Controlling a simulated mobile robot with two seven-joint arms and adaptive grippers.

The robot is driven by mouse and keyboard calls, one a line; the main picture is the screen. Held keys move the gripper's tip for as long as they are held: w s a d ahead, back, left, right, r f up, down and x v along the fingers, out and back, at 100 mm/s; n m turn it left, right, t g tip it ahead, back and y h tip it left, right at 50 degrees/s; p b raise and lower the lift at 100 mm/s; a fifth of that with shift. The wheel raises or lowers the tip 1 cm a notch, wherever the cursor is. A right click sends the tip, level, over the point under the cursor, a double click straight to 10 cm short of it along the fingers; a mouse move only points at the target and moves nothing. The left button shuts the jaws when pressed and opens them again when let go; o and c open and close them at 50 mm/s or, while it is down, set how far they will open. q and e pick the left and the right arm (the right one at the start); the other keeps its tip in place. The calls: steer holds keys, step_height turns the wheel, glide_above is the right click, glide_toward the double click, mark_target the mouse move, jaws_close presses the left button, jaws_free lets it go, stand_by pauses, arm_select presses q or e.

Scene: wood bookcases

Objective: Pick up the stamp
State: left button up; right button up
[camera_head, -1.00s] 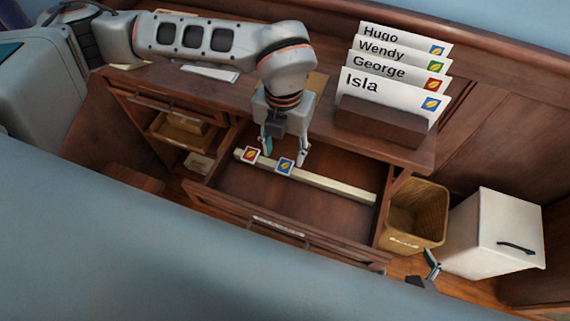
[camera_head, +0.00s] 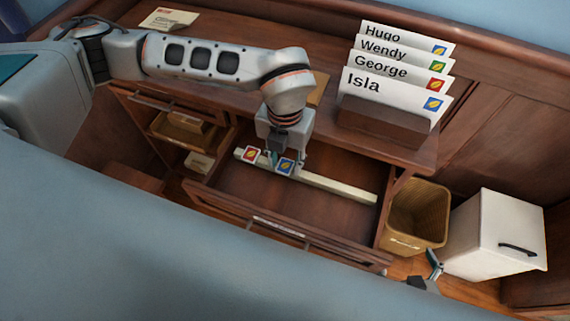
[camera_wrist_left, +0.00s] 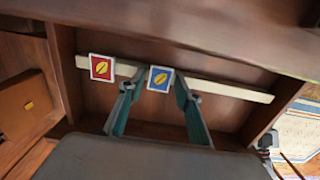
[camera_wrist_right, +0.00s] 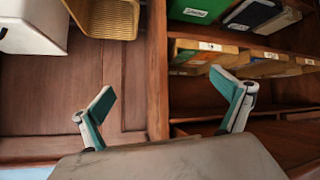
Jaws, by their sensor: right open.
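Two stamps stand on a pale strip (camera_head: 335,186) in the open desk drawer (camera_head: 240,196). One is a red stamp (camera_head: 250,154) at the left. The other is a blue stamp (camera_head: 286,166) to its right. Both stamps show in the left wrist view, the red stamp (camera_wrist_left: 102,68) and the blue stamp (camera_wrist_left: 160,79). My left gripper (camera_head: 286,158) is over the drawer. Its open fingers (camera_wrist_left: 157,95) lie on either side of the blue stamp in the left wrist view; contact is not visible. My right gripper (camera_wrist_right: 166,103) is open and empty, away from the drawer.
A rack of named envelopes (camera_head: 385,122) stands on the desk. A wicker bin (camera_head: 418,212) and a white cabinet (camera_head: 497,232) stand right of the drawer. Smaller open drawers (camera_head: 178,133) are at the left. The drawer's front panel (camera_head: 225,211) is a raised edge.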

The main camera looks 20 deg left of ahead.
mark_target(285, 166)
arm_select(q)
steer(key=shift+c, duration=1.4)
arm_select(e)
steer(key=shift+s+f, duration=0.1)
steer(key=shift+s, duration=0.05)
arm_select(q)
steer(key=shift+s, duration=0.1)
steer(key=shift+r, duration=0.4)
step_height(285, 166, up, 20)
steer(key=p, duration=0.2)
steer(key=shift+f, duration=0.25)
arm_select(e)
steer(key=shift+s+a+r, duration=0.15)
steer(key=shift+a+r, duration=0.15)
steer(key=shift+r, duration=0.3)
steer(key=shift+w+r, duration=0.15)
steer(key=shift+w, duration=0.1)
